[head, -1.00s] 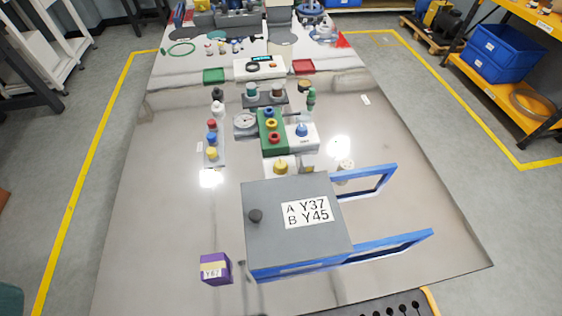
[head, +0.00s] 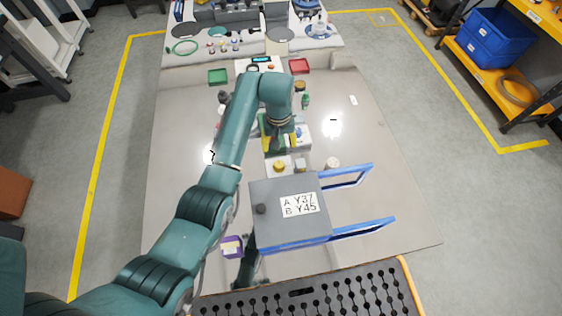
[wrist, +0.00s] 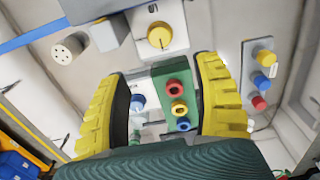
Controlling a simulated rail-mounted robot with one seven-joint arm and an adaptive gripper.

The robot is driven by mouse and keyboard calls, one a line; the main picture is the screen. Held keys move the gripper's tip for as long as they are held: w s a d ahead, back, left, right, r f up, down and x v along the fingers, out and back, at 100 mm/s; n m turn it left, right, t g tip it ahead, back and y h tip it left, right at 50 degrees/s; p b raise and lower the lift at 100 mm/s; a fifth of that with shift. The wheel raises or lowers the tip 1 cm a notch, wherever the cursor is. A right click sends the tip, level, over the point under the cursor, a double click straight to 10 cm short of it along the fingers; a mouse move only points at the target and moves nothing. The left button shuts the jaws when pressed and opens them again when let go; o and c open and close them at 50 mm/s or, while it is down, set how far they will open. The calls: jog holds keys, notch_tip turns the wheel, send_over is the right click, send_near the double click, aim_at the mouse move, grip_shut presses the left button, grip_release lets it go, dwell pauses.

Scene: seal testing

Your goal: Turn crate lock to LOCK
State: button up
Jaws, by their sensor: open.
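The crate is a grey-lidded box (head: 285,226) with blue frame bars, labelled "A Y37 B Y45", at the table's near part. A black knob (head: 261,209) sits on its lid. Beyond it is a white block with a yellow dial (head: 279,166), also in the wrist view (wrist: 159,37); its marking is unreadable. I cannot tell which knob is the crate lock. My gripper (head: 280,142) points down beyond the yellow dial, over the green block. In the wrist view its yellow-padded fingers (wrist: 165,95) stand wide apart with nothing gripped.
The green block with red, yellow and blue rings (wrist: 178,92) and a blue-knobbed white block (wrist: 137,102) show between and below my fingers. A coloured-knob strip (wrist: 260,72) stands right in the wrist view. A purple box (head: 232,246) is left of the crate.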

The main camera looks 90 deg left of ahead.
aim_at(279, 164)
notch_tip(279, 164, down, 13)
jog(key=b, duration=0.2)
jog(key=shift+f+b, duration=0.2)
jog(key=shift+b, duration=0.1)
grip_shut()
